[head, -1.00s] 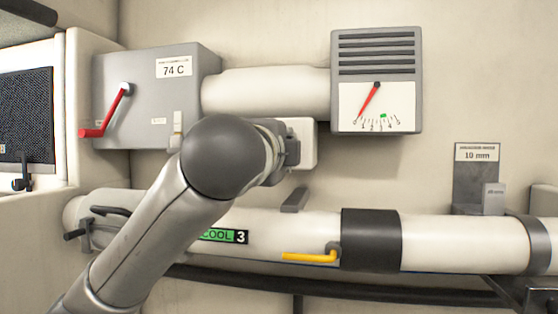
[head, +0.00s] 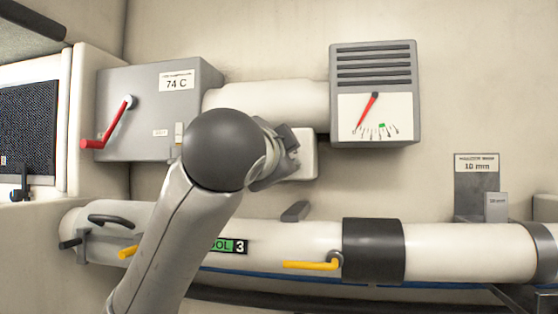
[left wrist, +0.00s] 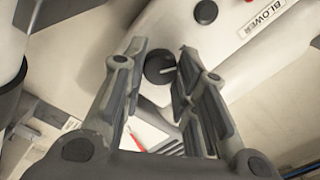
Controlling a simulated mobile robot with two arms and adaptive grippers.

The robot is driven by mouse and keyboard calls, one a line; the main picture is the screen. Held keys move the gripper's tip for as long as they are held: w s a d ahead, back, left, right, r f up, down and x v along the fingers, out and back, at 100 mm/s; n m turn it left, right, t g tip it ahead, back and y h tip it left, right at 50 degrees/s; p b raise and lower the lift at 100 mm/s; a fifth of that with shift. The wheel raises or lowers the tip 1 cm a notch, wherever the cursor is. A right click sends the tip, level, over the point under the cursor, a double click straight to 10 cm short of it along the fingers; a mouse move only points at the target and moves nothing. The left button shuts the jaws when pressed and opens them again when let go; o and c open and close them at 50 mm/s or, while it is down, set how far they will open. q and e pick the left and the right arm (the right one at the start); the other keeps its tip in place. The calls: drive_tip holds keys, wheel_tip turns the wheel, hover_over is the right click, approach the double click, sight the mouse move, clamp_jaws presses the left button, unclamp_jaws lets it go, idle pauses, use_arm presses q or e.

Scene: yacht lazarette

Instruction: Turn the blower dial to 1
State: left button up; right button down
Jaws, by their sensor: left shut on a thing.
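The white blower box (head: 308,155) is mounted below the pale duct, with my left gripper (head: 290,152) at its front. In the left wrist view the black round dial (left wrist: 160,68) with a light pointer mark sits between the fingertips of my left gripper (left wrist: 158,62), which is shut on it. The BLOWER label (left wrist: 262,18) is on the white face to the right. In the head view my gripper and wrist hide the dial. The gauge (head: 375,118) shows its red needle pointing to the lower left, left of a green mark. My right gripper is not in view.
A second black knob (left wrist: 206,12) is on the white face near the label. A grey box (head: 150,85) reading 74 C has a red lever (head: 103,130). A large white pipe (head: 290,250) with yellow handles (head: 310,265) runs below my arm.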

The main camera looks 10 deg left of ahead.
use_arm(q)
drive_tip(key=shift+f, duration=0.15)
drive_tip(key=o, duration=1)
drive_tip(key=shift+o, duration=0.2)
drive_tip(key=shift+s, duration=0.15)
drive_tip(key=s, duration=1.1)
drive_tip(key=shift+s, duration=0.4)
